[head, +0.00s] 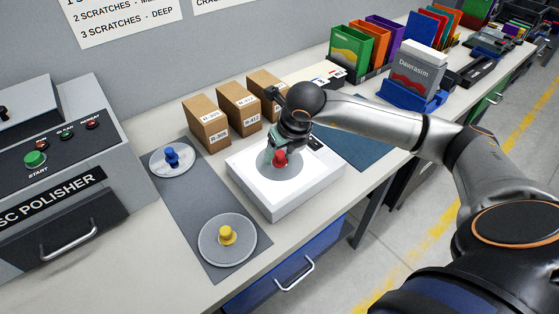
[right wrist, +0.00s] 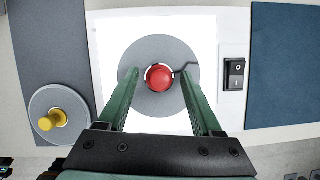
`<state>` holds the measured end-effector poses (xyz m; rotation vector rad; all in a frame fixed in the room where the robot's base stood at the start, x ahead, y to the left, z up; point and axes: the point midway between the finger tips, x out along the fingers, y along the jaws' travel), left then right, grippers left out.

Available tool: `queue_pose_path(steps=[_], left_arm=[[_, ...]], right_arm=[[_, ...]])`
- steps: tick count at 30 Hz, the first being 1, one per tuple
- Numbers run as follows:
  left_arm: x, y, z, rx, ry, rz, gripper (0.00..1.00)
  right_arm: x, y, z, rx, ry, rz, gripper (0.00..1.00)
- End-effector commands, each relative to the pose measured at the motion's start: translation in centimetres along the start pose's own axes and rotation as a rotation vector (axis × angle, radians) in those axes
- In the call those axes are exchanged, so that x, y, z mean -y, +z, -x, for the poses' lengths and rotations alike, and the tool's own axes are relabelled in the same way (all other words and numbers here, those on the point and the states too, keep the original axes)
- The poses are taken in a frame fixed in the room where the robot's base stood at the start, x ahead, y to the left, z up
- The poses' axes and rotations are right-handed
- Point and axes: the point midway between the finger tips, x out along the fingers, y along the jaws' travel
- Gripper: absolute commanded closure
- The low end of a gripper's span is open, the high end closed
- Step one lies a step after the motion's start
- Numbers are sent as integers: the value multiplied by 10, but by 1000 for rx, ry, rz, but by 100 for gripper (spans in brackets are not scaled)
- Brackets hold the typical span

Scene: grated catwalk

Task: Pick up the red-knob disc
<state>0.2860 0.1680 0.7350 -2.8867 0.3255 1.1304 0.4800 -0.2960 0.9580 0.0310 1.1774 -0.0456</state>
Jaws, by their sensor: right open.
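The red-knob disc is a grey disc (right wrist: 160,107) with a round red knob (right wrist: 159,77) at its centre. It lies on a white lit box (head: 257,197) in the head view, where the red knob (head: 280,158) shows just under my right gripper (head: 276,153). In the right wrist view the two green fingers of my right gripper (right wrist: 160,78) are open, one on each side of the knob, with visible gaps to it. A thin dark line, perhaps a scratch, runs from the knob to the upper right. My left gripper is not in view.
A blue-knob disc (head: 172,158) and a yellow-knob disc (head: 227,240) lie on a grey mat (head: 203,201) left of the box. Small cardboard boxes (head: 207,124) stand behind it. The disc polisher (head: 60,190) is at the left. A blue mat (head: 352,150) lies right of the box.

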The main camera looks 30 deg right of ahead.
Motion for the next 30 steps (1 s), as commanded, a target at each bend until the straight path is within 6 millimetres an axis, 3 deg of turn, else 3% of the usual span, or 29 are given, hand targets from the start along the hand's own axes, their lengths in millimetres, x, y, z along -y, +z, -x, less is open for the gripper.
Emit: queue_pose_path(steps=[3, 21, 30], left_arm=[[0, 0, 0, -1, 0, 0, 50], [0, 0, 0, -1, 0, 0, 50], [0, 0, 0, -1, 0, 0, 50]], right_arm=[[0, 0, 0, 0, 0, 0, 34], [0, 0, 1, 0, 0, 0, 100], [0, 0, 1, 1, 0, 0, 100]])
